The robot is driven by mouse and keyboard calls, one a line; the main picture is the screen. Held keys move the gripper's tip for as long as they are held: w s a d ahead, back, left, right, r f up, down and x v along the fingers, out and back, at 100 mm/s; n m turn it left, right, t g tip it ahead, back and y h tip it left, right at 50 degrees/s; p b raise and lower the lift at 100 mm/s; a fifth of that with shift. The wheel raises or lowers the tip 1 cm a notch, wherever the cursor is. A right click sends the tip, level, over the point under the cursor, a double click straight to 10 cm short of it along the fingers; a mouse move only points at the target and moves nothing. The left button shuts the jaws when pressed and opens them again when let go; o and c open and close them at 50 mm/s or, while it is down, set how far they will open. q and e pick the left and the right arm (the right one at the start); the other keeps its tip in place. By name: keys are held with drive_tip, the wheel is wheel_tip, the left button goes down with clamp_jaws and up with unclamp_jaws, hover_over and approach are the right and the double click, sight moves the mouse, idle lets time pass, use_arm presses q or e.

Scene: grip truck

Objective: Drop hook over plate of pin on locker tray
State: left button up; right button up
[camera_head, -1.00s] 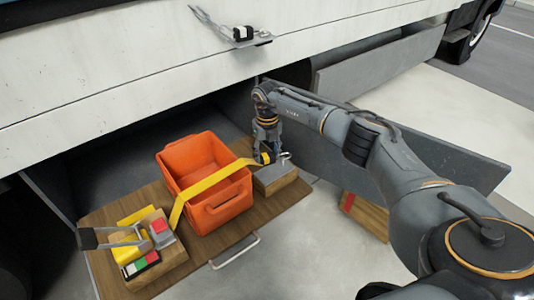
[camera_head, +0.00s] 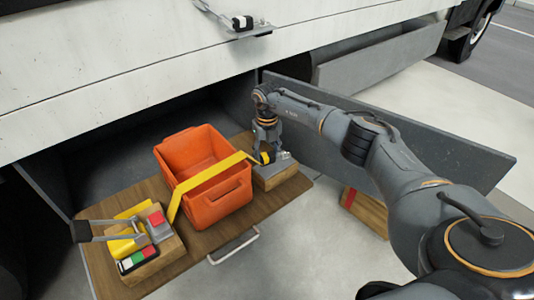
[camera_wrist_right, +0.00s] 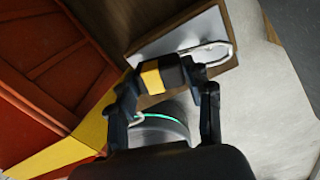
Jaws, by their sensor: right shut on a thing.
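My right gripper (camera_wrist_right: 165,82) is shut on the hook's dark body with its yellow band (camera_wrist_right: 152,77). It also shows in the head view (camera_head: 266,150), low over the wooden block at the tray's right end. The hook's metal wire loop (camera_wrist_right: 216,46) lies over the edge area of the grey plate (camera_wrist_right: 185,32). I cannot tell whether it touches the plate or encloses the pin; the pin is not clearly visible. The plate tops the wooden block (camera_head: 277,179) on the wooden locker tray (camera_head: 200,252). My left gripper is not in view.
An orange crate (camera_head: 217,210) stands mid-tray, close left of my gripper, with a yellow strap (camera_head: 208,178) across it. A ratchet with a long handle (camera_head: 110,222) sits at the tray's left. The dark locker door (camera_head: 420,140) stands behind my right arm.

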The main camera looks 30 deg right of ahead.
sight(267, 155)
drive_tip(key=shift+s+a+f, duration=0.1)
drive_tip(key=shift+s+f, duration=0.1)
drive_tip(key=shift+f, duration=0.45)
clamp_jaws()
drive_tip(key=o, duration=0.9)
unclamp_jaws()
drive_tip(key=o, duration=0.5)
drive_tip(key=shift+w+f, duration=0.2)
drive_tip(key=shift+r, duration=0.2)
wheel_tip(267, 155, up, 12)
drive_tip(key=shift+s, duration=0.1)
